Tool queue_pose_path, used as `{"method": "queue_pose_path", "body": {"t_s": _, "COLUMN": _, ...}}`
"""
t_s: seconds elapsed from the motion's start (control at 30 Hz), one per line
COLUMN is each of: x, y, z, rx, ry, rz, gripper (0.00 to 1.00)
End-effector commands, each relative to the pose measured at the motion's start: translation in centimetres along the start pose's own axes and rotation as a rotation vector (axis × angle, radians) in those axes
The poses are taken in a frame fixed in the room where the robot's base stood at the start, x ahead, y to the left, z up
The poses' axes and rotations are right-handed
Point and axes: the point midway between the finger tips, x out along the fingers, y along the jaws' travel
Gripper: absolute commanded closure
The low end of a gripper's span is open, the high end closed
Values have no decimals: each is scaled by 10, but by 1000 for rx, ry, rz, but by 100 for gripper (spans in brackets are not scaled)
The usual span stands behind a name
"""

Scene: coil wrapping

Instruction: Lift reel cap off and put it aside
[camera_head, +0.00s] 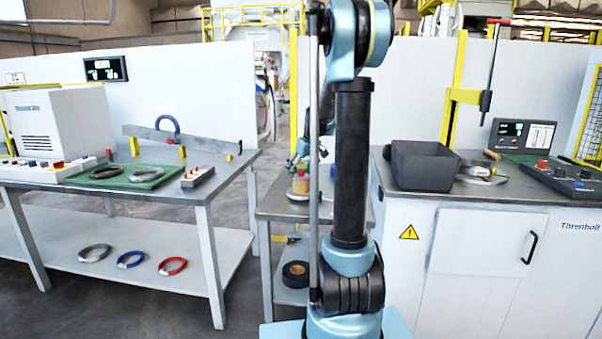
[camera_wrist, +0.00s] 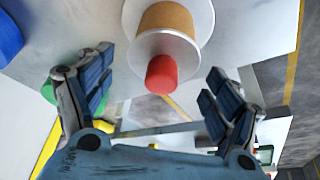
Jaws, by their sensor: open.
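The reel cap (camera_wrist: 161,74) is a short red cylinder on one end of the reel in the wrist view. The reel has white flanges and a tan core (camera_wrist: 168,20). My gripper (camera_wrist: 158,64) is open, with one blue-padded finger on each side of the cap and a clear gap to both. Nothing is held. In the head view the small reel (camera_head: 300,186) stands on the middle table, with the gripper close above it and partly hidden behind my arm.
The middle table (camera_head: 270,208) has a lower shelf with a black roll (camera_head: 295,273). A grey bin (camera_head: 424,166) stands on the right cabinet. A green mat (camera_head: 125,178) with coils lies on the left bench. In the wrist view a blue object (camera_wrist: 8,40) sits at upper left.

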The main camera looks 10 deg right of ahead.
Motion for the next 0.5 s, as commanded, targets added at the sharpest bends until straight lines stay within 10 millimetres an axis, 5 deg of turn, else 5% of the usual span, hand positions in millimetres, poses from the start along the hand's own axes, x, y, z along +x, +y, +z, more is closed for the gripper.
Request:
{"method": "queue_pose_path", "body": {"t_s": 0.17, "x": 0, "y": 0, "z": 0, "rx": 0, "ry": 0, "rz": 0, "gripper": 17}}
{"method": "queue_pose_path", "body": {"t_s": 0.4, "x": 0, "y": 0, "z": 0, "rx": 0, "ry": 0, "rz": 0, "gripper": 65}}
{"method": "queue_pose_path", "body": {"t_s": 0.5, "x": 0, "y": 0, "z": 0, "rx": 0, "ry": 0, "rz": 0, "gripper": 66}}
